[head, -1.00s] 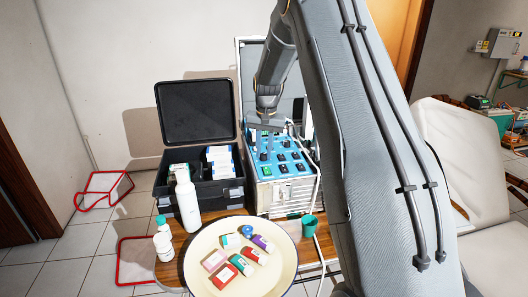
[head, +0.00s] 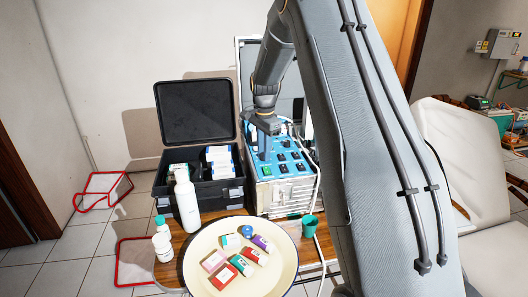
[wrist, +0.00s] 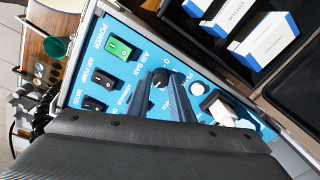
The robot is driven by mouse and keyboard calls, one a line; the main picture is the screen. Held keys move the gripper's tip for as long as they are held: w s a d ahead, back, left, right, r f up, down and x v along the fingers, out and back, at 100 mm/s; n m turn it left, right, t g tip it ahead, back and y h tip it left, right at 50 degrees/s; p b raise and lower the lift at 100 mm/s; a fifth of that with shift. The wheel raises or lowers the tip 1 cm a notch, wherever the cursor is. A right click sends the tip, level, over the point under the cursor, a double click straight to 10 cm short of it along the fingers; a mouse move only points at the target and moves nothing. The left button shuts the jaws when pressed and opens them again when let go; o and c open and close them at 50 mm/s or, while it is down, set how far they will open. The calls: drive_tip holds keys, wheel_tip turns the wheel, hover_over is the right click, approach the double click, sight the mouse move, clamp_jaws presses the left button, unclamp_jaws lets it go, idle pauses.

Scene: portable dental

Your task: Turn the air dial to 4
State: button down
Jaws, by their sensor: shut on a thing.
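The dental unit's blue control panel (head: 283,157) faces up inside its metal case in the head view. It also fills the middle of the wrist view (wrist: 122,53). A small black dial (wrist: 160,78) sits near the "AIR BAR" lettering, with a scale mark beside it. My gripper (wrist: 163,84) is shut on this dial, its two blue-grey fingers reaching down either side. In the head view my gripper (head: 264,155) points down at the panel's left part, and the dial is hidden there. The fingers cover part of the scale, so I cannot read the dial's setting.
A green switch (wrist: 118,48) and black rocker switches (wrist: 100,75) lie close by on the panel. An open black case (head: 203,190) stands left of the unit. A white bottle (head: 187,205) and cream tray (head: 205,279) are in front.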

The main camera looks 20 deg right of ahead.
drive_tip(key=shift+w+r, duration=0.1)
idle(0.5)
drive_tip(key=c, duration=1.6)
unclamp_jaws()
drive_tip(key=shift+o, duration=0.2)
drive_tip(key=shift+s+r+b, duration=0.25)
drive_tip(key=shift+r+b, duration=0.2)
drive_tip(key=shift+r, duration=1.5)
drive_tip(key=shift+s+r+b, duration=0.2)
drive_tip(key=shift+r+b, duration=0.2)
drive_tip(key=shift+r, duration=1.5)
